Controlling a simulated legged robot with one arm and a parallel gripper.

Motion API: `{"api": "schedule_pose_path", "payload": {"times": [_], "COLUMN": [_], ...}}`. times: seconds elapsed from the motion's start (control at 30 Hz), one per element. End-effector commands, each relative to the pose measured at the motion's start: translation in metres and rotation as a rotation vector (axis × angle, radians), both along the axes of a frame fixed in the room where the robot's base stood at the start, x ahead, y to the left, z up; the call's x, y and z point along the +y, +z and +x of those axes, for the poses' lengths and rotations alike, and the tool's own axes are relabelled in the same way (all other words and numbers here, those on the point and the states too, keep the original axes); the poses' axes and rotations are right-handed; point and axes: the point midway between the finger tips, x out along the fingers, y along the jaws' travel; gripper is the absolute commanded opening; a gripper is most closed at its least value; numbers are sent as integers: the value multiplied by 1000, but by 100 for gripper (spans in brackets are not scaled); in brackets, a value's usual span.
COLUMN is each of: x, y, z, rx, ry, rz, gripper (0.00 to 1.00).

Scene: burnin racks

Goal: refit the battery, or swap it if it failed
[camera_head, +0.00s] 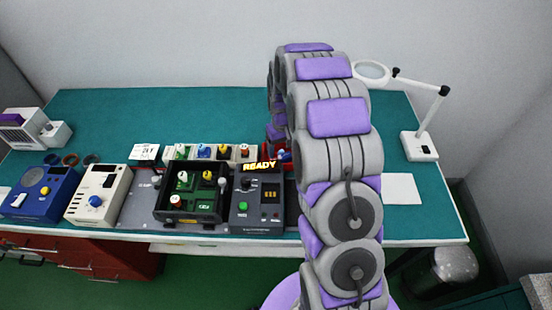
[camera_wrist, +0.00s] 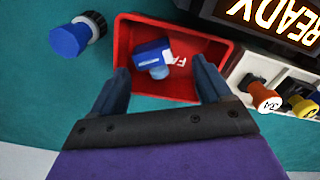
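My gripper (camera_wrist: 161,68) is open in the wrist view, above the near side of a red bin (camera_wrist: 126,38). A blue block (camera_wrist: 150,50) with a paler blue round end and a white label lies in the bin, between and beyond the fingertips; the fingers look clear of it. White letters "FA" show on the bin floor; the rest is covered. In the head view my arm hides the gripper and most of the bin. A dark tester (camera_head: 257,203) shows "READY".
A white rack (camera_wrist: 238,72) of orange- and yellow-capped pieces stands right of the bin. A blue piece with a black end (camera_wrist: 70,40) lies left of it. Cream (camera_head: 98,195) and blue (camera_head: 40,193) instruments stand at left, a magnifier lamp (camera_head: 419,146) at right. The rear left bench is clear.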

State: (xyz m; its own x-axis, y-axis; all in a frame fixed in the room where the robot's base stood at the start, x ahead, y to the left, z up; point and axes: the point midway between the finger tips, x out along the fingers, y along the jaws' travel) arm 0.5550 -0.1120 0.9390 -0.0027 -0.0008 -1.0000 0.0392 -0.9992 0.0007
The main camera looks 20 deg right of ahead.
Motion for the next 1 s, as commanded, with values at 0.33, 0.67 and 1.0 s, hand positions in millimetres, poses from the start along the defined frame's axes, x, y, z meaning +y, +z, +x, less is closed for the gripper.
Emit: {"api": "schedule_pose_path", "payload": {"times": [0.33,0.67,1.0], "x": [0,0,1], "y": [3,60,135], "z": [0,1,2], "rx": [-1,-3,-4], "ry": [0,0,0], "rz": [-1,-1,-1], "gripper": [83,83,83]}}
